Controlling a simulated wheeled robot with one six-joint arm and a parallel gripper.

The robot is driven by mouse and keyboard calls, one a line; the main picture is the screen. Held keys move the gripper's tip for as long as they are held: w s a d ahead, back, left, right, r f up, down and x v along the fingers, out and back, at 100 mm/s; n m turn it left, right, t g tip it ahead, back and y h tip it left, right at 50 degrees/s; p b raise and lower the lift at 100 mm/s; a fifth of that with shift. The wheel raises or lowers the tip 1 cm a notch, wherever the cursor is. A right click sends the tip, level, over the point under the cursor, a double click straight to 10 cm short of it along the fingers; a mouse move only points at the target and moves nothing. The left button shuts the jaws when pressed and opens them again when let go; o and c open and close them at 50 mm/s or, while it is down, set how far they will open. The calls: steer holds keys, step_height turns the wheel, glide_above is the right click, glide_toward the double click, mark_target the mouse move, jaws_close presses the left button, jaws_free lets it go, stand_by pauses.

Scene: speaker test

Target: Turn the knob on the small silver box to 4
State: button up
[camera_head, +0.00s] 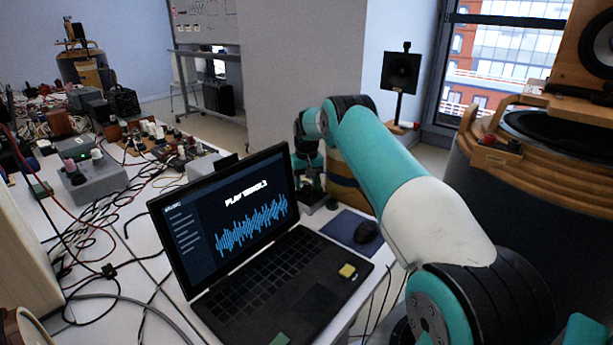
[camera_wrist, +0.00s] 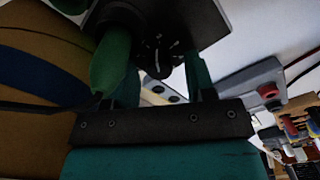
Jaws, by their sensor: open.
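The small box (camera_wrist: 205,18) looks dark grey in shade at the top of the wrist view. Its dark round knob (camera_wrist: 156,62) has pale scale marks beside it; I cannot read the numbers or the setting. My gripper (camera_wrist: 165,70) is open, with its teal fingers on either side of the knob. I cannot tell whether they touch it. A green rounded object (camera_wrist: 110,62) stands close to the left finger and partly covers it. In the head view my gripper (camera_head: 308,165) is beyond the laptop, above the small box (camera_head: 314,199), which is partly hidden.
An open laptop (camera_head: 285,285) stands in front, its screen partly blocking the view. A mouse (camera_head: 366,232) lies on a blue pad (camera_head: 345,228) close right. A grey box with a red button (camera_wrist: 268,92) is to the right in the wrist view. Cables (camera_head: 100,250) cover the left table.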

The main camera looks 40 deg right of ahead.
mark_target(306, 183)
step_height(306, 183, up, 17)
steer(key=shift+r, duration=0.2)
stand_by(0.3)
